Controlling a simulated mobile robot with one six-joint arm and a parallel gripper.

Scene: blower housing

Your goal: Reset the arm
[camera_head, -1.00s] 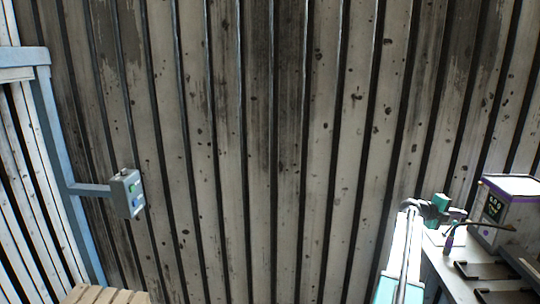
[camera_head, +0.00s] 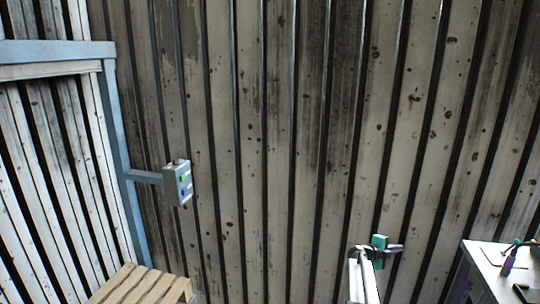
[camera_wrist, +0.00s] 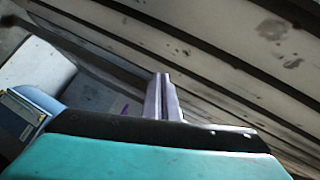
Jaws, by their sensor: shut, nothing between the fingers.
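My arm (camera_head: 362,280) rises from the lower edge of the head view, right of centre. My gripper (camera_head: 396,248), a teal body with purple-grey fingers, is at its upper end and points right, in front of the ribbed wall. In the wrist view my gripper (camera_wrist: 163,97) shows its fingers together beyond the teal and black housing. It is shut and holds nothing.
A ribbed metal wall (camera_head: 270,130) fills the background. A blue frame (camera_head: 120,150) carries a grey button box (camera_head: 178,182) on the left. A wooden pallet (camera_head: 140,287) is at lower left. A white-topped bench (camera_head: 490,268) with tools stands at lower right.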

